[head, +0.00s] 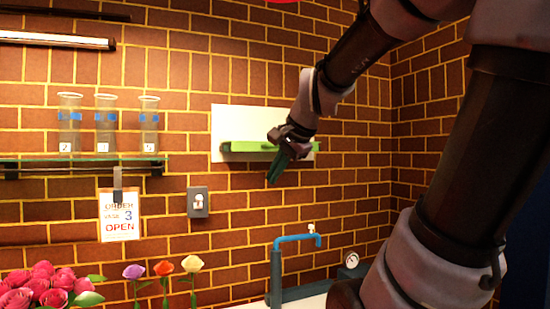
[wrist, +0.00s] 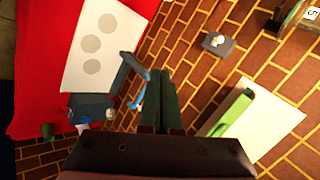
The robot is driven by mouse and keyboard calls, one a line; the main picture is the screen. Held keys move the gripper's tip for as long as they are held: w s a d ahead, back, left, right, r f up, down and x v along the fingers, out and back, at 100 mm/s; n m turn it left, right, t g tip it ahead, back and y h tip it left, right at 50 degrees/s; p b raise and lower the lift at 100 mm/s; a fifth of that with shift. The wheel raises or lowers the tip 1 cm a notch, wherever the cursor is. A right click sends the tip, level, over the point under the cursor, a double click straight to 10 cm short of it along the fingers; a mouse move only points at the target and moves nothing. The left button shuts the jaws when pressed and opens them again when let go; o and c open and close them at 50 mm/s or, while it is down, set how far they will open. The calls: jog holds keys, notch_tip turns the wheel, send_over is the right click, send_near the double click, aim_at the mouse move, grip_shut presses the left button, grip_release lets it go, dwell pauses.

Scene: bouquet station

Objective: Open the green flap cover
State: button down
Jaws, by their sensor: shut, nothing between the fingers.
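The green flap cover (head: 247,146) is a long, narrow bar across a white wall panel (head: 230,117) in the head view. It sticks out a little from the panel. In the wrist view the green flap cover (wrist: 233,115) lies to the right of my fingers on the white panel (wrist: 277,118). My gripper (head: 277,172) is in front of the lower right part of the panel, its fingertips pointing down and just below the bar. Its fingers (wrist: 161,88) are together and empty. My wrist hides part of the bar; contact with it cannot be told.
A blue tap (head: 290,240) stands below my gripper, with a gauge (head: 351,260) beside it. A grey switch box (head: 198,202) is on the brick wall. A glass shelf (head: 80,162) with vases is at left. Flowers (head: 45,288) stand at lower left.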

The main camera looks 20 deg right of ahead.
jog(key=w+d+r+m+t+h, duration=0.15)
jog(key=w+d+r+m, duration=0.25)
jog(key=w+d+m, duration=0.55)
jog(key=w+d+r+m+t, duration=0.25)
jog(key=w+d+m, duration=0.35)
jog(key=w+m, duration=0.6)
jog(key=w+f+m, duration=0.2)
jog(key=w+f, duration=0.3)
jog(key=w, duration=0.2)
jog(key=shift+w+a+r, duration=0.1)
jog(key=shift+w+r, duration=0.1)
jog(key=shift+r, duration=0.95)
jog(key=shift+w+a+r, duration=0.1)
jog(key=shift+w+r, duration=0.05)
jog(key=shift+r, duration=0.95)
jog(key=shift+r, duration=0.1)
